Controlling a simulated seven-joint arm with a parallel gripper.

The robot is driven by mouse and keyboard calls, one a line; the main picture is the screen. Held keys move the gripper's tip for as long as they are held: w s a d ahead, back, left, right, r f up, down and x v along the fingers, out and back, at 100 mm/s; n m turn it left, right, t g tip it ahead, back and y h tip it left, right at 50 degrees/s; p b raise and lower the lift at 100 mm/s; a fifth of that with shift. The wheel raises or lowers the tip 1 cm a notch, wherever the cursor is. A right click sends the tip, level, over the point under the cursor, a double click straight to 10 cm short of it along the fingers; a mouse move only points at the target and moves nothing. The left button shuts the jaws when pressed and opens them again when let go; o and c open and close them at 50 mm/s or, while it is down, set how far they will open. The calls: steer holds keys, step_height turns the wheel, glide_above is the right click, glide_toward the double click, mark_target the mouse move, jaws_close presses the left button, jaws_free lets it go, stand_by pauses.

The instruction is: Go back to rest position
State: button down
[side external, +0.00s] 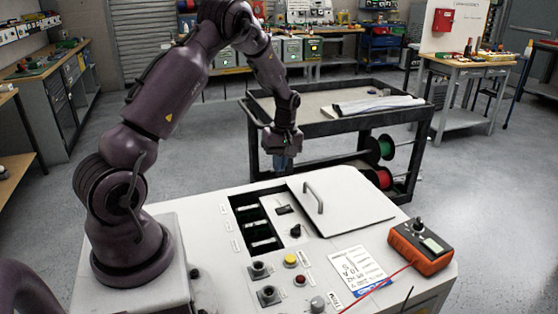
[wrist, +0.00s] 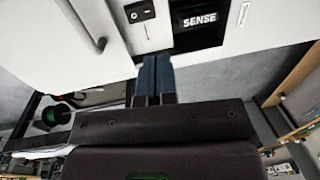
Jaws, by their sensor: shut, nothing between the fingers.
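My gripper (side external: 283,160) hangs above the back edge of the white cabinet in the side external view, fingers pointing down. In the wrist view my gripper (wrist: 153,62) shows two blue-grey fingers close together, with nothing between them. The white cabinet (side external: 200,222) has an open compartment (side external: 257,222) with dark slots. In the wrist view a dark slot labelled SENSE (wrist: 200,20) lies just beyond and right of the fingertips. A small black switch (wrist: 140,12) is near it. The fingers appear apart from the panel.
A white cover with a handle (side external: 345,200) lies on the cabinet's right part. An orange meter (side external: 420,247) with a red lead sits at the right corner, near a printed sheet (side external: 357,270). A black cart (side external: 340,125) with cable spools stands behind. Air above the cabinet is clear.

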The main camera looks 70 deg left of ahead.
steer(key=shift+r, duration=0.55)
steer(key=s+d+r+m+t, duration=0.2)
steer(key=s+d+r+m, duration=0.3)
steer(key=d+r+m, duration=0.1)
steer(key=s+d+r+m+t, duration=0.2)
steer(key=s+d+r+m, duration=0.3)
steer(key=d+r, duration=0.4)
steer(key=s+d+r+m+t, duration=0.3)
steer(key=s+d+r+m, duration=0.2)
steer(key=d, duration=0.6)
step_height(320, 180, up, 3)
steer(key=shift+f+m, duration=0.1)
steer(key=shift+m, duration=0.9)
steer(key=shift+s, duration=0.1)
